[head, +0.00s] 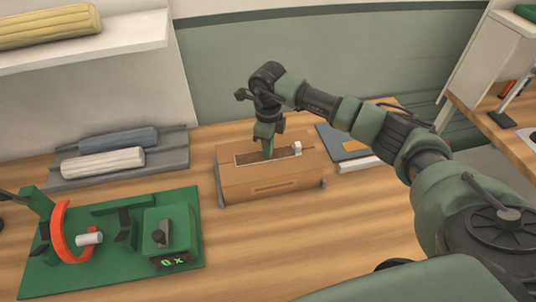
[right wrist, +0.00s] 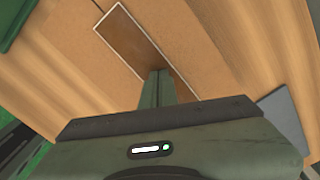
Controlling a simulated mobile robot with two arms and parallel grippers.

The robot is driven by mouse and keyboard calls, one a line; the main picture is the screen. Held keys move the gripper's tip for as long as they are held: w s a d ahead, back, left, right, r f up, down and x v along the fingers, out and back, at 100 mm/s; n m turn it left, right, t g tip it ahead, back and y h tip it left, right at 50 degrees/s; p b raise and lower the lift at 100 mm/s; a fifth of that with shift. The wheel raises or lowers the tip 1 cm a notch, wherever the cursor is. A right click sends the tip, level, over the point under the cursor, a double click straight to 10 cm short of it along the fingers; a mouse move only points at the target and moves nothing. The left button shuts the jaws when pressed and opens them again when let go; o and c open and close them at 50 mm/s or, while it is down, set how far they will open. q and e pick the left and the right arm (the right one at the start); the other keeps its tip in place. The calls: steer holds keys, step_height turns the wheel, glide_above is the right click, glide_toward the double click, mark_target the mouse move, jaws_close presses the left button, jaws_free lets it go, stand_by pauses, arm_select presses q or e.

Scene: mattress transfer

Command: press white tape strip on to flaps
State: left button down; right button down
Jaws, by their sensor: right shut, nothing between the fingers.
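A closed cardboard box (head: 262,184) stands on the wooden table. On its top lies a long brown strip with a thin pale outline (head: 246,158), which also shows in the right wrist view (right wrist: 128,36). A small white piece (head: 297,148) sits at the strip's right end. My right gripper (head: 268,154) points down at the strip, its fingers shut and empty. In the right wrist view the fingertips (right wrist: 157,74) overlap the strip's middle and hide part of it; I cannot tell whether they touch. My left gripper is not clearly seen.
A green board (head: 110,280) at front left carries an orange ring (head: 62,240), a white roll (head: 89,239) and a green box with a display (head: 168,238). A grey tray (head: 62,180) with two rolls lies behind. Flat items (head: 345,140) lie right of the box.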

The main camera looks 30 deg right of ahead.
steer(key=shift+r+p, duration=2)
steer(key=shift+r, duration=1.5)
steer(key=shift+f, duration=0.1)
